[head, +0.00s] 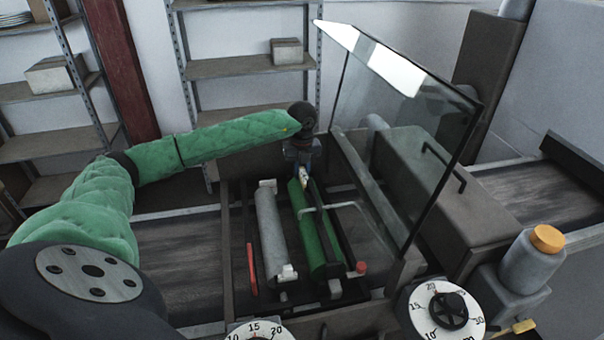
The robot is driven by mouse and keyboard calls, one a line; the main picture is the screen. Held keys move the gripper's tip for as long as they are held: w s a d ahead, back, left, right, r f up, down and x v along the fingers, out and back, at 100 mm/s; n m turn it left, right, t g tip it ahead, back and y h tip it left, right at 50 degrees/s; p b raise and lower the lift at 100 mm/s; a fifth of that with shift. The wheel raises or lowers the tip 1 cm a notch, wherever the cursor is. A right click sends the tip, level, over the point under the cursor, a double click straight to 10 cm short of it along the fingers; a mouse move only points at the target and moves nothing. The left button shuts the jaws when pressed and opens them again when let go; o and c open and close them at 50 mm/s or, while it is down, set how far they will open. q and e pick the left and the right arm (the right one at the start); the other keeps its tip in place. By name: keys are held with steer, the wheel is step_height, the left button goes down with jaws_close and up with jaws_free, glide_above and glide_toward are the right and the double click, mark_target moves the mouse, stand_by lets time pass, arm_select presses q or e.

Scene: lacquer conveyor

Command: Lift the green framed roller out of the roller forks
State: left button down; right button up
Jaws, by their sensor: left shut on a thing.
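The green framed roller (312,228) lies lengthwise in the machine's opening, with a pale bar crossing over it. A grey roller (269,232) lies parallel to it on the left. My left gripper (303,176) comes down from the green-sleeved left arm at the far end of the green roller. It is shut on the roller's far end, though the exact contact is small and partly hidden by the gripper. The roller forks are mostly hidden under the rollers. I cannot tell whether the roller is clear of them. My right gripper is not in view.
A tilted glass guard (400,115) stands open just right of the rollers. A dark housing with a handle (415,180) is beyond it. Dials (447,310) and a grey bottle with an orange cap (532,260) stand at the front right. Shelves line the back wall.

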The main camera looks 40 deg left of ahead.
arm_select(q)
steer(key=shift+r, duration=1.05)
steer(key=shift+r+p, duration=0.35)
steer(key=shift+r, duration=0.05)
steer(key=shift+r+p, duration=0.6)
steer(key=shift+r, duration=1.6)
steer(key=shift+r, duration=1.35)
